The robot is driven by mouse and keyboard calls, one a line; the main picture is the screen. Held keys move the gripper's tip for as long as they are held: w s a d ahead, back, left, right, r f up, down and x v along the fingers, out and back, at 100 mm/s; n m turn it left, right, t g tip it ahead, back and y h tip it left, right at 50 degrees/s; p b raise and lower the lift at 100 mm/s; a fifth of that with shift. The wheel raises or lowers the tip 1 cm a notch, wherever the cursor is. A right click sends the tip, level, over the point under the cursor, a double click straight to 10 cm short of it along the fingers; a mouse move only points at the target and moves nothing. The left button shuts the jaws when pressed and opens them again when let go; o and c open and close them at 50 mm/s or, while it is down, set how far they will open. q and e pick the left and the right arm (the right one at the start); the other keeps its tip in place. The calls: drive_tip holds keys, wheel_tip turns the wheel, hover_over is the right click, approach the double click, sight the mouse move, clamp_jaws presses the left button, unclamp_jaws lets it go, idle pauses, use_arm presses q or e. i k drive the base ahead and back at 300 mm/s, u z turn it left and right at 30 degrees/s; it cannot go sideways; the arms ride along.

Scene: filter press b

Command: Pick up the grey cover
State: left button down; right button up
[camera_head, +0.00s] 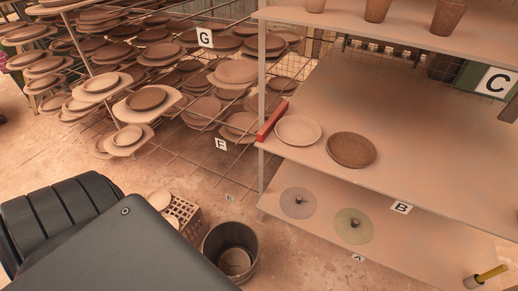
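The grey cover (298,203) is a flat, round, see-through disc with a small dark knob in its middle. It lies on the left part of the lower shelf (425,238) of the rack at right. A similar greenish cover (352,226) lies just to its right, also with a dark knob. The shelf above overhangs behind them, and both discs look uncovered from here. Neither of my grippers shows in the head view.
The shelf above holds a pale plate (298,131), a brown plate (352,149) and a red bar (272,120). A bucket (216,242) and a perforated crate (184,212) stand on the floor. Racks of plates (145,98) fill the back left. A yellow-handled object (486,276) is at lower right.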

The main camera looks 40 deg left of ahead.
sight(296, 203)
drive_tip(key=u, duration=0.75)
drive_tip(key=k, duration=0.55)
drive_tip(key=z, duration=0.35)
drive_tip(key=i, duration=0.7)
drive_tip(key=u, duration=0.65)
drive_tip(key=i, duration=0.5)
drive_tip(key=u, duration=0.5)
